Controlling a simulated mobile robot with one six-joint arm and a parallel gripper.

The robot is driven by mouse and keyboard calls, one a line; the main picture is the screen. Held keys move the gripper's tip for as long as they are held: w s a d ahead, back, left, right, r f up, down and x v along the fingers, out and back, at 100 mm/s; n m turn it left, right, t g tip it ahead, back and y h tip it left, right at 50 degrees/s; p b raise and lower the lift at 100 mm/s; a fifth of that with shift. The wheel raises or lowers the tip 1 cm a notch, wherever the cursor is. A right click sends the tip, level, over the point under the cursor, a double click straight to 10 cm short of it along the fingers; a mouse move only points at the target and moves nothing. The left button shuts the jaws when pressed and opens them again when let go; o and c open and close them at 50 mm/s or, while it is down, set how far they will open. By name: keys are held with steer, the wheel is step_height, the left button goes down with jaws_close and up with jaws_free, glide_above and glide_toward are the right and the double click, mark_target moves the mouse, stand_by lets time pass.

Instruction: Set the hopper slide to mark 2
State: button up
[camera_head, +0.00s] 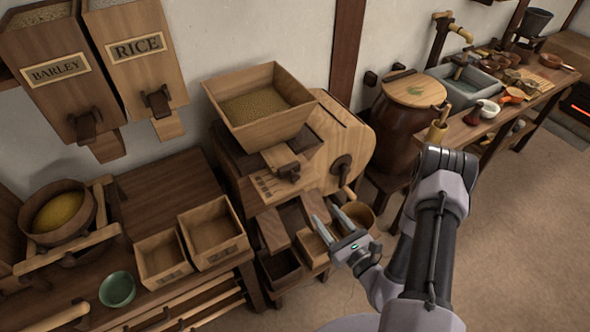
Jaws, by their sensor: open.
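The wooden hopper (262,115), a square tapering box with grain in it, sits on top of a wooden mill. Below its front is the hopper slide (283,163), a wooden block with a dark knob at its front. A pale plate with dark marks (268,186) lies just below and left of the knob; the marks are too small to read, so I cannot tell where the slide stands. My gripper (325,214) is open and empty, in front of the mill, below and right of the slide, apart from it.
A dark crank (341,168) sticks out of the mill's right side, near my gripper. Wooden bins (281,269) stand below. Barley (60,75) and rice (140,55) bins hang at upper left. A bench with boxes (213,232) and a green bowl (117,289) is at left. Floor at right is clear.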

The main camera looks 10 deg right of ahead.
mark_target(296, 178)
steer(key=x, duration=0.5)
steer(key=b+x, duration=0.1)
steer(key=x, duration=1)
steer(key=shift+s+a, duration=0.15)
steer(key=shift+a, duration=0.15)
jaws_close()
